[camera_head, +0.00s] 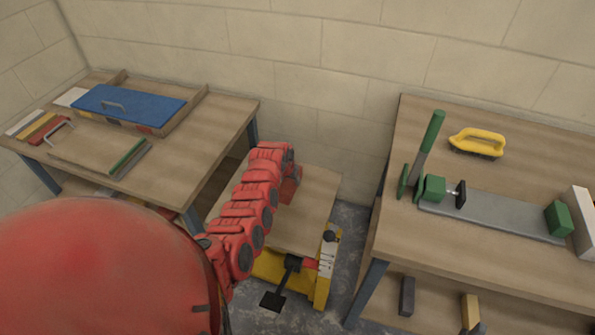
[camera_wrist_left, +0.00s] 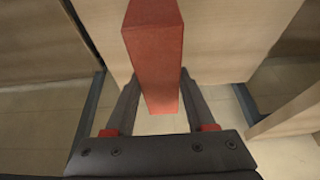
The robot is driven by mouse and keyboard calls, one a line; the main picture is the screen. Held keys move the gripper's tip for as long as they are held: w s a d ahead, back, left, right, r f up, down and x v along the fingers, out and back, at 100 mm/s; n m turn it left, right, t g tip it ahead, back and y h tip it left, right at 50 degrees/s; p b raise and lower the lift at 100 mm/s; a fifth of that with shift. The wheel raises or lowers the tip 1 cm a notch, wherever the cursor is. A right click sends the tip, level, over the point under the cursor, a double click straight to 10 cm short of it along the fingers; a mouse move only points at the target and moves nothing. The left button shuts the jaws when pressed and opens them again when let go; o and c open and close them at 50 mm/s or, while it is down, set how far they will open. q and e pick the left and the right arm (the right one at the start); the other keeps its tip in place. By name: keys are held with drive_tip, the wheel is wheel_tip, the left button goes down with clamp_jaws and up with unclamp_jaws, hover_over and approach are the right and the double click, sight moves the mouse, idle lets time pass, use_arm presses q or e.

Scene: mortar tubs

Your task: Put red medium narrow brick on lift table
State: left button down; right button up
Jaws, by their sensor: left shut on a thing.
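The red medium narrow brick (camera_wrist_left: 153,50) is between the two dark fingers of my left gripper (camera_wrist_left: 158,78) in the left wrist view, and the gripper is shut on it. In the head view the brick (camera_head: 291,188) shows as a red block at the end of my red left arm, over the wooden top of the lift table (camera_head: 318,190). My left gripper (camera_head: 291,165) is partly hidden by the arm there. I cannot tell whether the brick touches the lift table top. The lift table has a yellow base. My right gripper is not in view.
A workbench (camera_head: 210,125) at the left carries a blue lidded tray (camera_head: 130,104) and coloured strips. Another bench (camera_head: 410,240) at the right carries a yellow-handled brush (camera_head: 478,142), a green-handled tool (camera_head: 430,135) and a grey plate (camera_head: 490,217). The lift table's visible top is otherwise clear.

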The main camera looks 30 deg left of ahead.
use_arm(q)
drive_tip(key=shift+s+f+b, duration=0.1)
drive_tip(key=shift+f+b, duration=0.3)
drive_tip(key=shift+f, duration=0.05)
wheel_tip(320, 180, down, 10)
drive_tip(key=b, duration=0.8)
drive_tip(key=shift+f, duration=0.35)
drive_tip(key=shift+c, duration=0.8)
unclamp_jaws()
drive_tip(key=shift+b, duration=0.3)
drive_tip(key=shift+d, duration=0.1)
